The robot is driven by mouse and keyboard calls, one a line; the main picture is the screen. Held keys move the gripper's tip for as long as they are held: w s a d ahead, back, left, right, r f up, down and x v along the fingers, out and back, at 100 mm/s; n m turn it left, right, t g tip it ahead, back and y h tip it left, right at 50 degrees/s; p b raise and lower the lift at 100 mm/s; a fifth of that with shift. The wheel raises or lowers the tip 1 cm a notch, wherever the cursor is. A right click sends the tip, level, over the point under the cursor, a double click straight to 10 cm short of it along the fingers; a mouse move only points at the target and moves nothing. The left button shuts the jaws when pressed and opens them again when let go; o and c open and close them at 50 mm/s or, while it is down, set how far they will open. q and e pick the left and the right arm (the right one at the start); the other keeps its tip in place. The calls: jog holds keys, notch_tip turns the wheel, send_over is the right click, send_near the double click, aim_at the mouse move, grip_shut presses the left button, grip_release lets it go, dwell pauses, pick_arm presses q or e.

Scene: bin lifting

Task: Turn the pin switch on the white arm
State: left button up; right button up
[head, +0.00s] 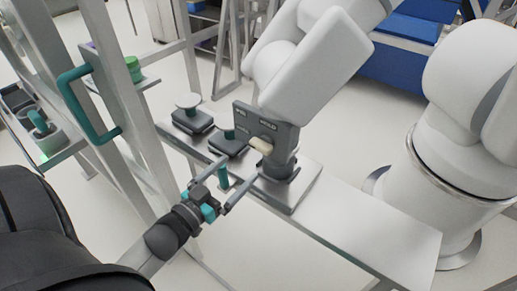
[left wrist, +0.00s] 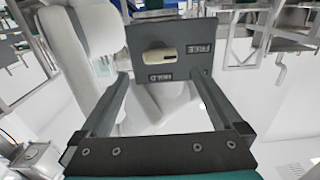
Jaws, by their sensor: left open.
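The pin switch (head: 261,145) is a cream lever on a dark plate (head: 243,117) at the lower end of the white arm (head: 311,62). The plate carries the labels FREE and HOLD. In the left wrist view the lever (left wrist: 160,55) lies horizontal, its end pointing right toward FREE (left wrist: 201,49), with HOLD (left wrist: 161,77) below it. My left gripper (head: 241,167) is open and empty, its fingers pointing at the plate. In the left wrist view the lever lies ahead, between the lines of the two fingers (left wrist: 163,82), apart from both. My right gripper is out of view.
The plate stands above a narrow grey bench (head: 367,223), with dark fixtures (head: 192,120) to its left. A metal frame with a teal handle (head: 88,104) is at the left. A thick white robot base (head: 447,175) stands at the right. Floor shows beyond the bench.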

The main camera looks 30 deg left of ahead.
aim_at(258, 150)
pick_arm(q)
jog(key=w, duration=1)
jog(key=shift+d+b, duration=0.35)
jog(key=shift+d, duration=0.05)
jog(key=shift+s, duration=0.1)
jog(key=c, duration=1.2)
jog(key=shift+c, duration=0.2)
